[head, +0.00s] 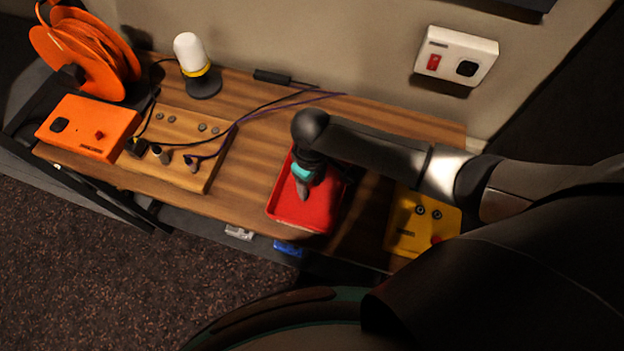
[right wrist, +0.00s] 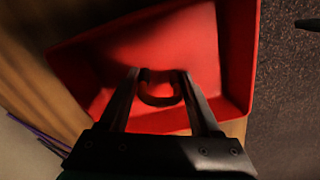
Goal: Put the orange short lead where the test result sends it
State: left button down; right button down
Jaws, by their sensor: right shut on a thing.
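My right gripper (head: 303,190) points down over the red tray (head: 283,207) on the desk. In the right wrist view its two fingers (right wrist: 162,78) are shut on a short, curved lead (right wrist: 160,102). The lead hangs as a small U-shaped loop and looks dark against the red tray floor (right wrist: 180,40), so its orange colour cannot be made out. I cannot tell whether the lead touches the tray. A yellow box (head: 406,236) with two round sockets and a red button stands right of the tray, partly behind my arm. My left gripper is not in view.
A wooden panel (head: 215,160) with plugs and dark cables lies left of the tray. An orange box (head: 90,125), an orange cable reel (head: 75,60) and a white-topped lamp (head: 190,52) stand farther left. A blue item (head: 288,248) sits below the desk's front edge.

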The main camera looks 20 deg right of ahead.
jog(key=shift+f, duration=0.3)
jog(key=shift+c, duration=0.5)
grip_release()
jog(key=shift+r, duration=0.1)
notch_tip(320, 180, up, 13)
jog(key=shift+r+p, duration=0.1)
jog(key=shift+p, duration=1.1)
